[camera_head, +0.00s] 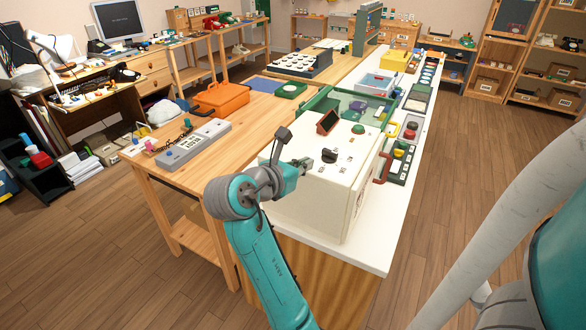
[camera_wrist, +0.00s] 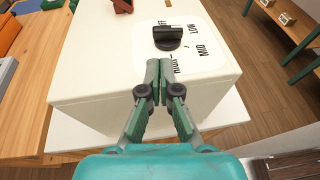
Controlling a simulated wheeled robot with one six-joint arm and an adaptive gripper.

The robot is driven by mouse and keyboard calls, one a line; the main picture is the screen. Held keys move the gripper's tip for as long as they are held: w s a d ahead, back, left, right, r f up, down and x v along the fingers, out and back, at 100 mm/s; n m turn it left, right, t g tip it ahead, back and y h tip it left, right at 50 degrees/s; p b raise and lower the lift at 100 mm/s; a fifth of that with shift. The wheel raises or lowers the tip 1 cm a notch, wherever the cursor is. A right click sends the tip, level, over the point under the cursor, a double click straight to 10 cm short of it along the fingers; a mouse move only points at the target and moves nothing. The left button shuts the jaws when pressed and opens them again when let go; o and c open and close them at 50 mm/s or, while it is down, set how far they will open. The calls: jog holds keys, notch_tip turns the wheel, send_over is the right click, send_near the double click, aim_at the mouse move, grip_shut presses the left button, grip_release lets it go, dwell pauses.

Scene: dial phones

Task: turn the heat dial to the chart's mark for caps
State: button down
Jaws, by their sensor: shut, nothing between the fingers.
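The heat dial is a black knob (camera_wrist: 168,37) on the top panel of a white box-shaped machine (camera_wrist: 100,60). In the wrist view its raised bar runs roughly left to right, with OFF, LOW, MID and a partly covered HIGH printed around it. The dial (camera_head: 329,156) also shows in the head view. My gripper (camera_wrist: 153,64) is shut and empty, with its fingertips just below the dial in the wrist view; I cannot tell whether they touch the panel. In the head view my gripper (camera_head: 306,163) is left of the dial. I cannot make out a chart with caps.
A small brown-framed screen (camera_head: 327,121) and a green button (camera_head: 358,129) are on the same machine. A red handle (camera_head: 382,168) sticks out at its right. An orange case (camera_head: 220,98) lies on the wooden table to the left.

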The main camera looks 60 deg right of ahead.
aim_at(325, 151)
jog(key=shift+r+x, duration=0.2)
jog(key=shift+x, duration=0.8)
jog(key=shift+r+x, duration=0.15)
jog(key=shift+x, duration=0.9)
jog(key=shift+r+x, duration=0.2)
jog(key=shift+x, duration=0.8)
jog(key=shift+d, duration=0.25)
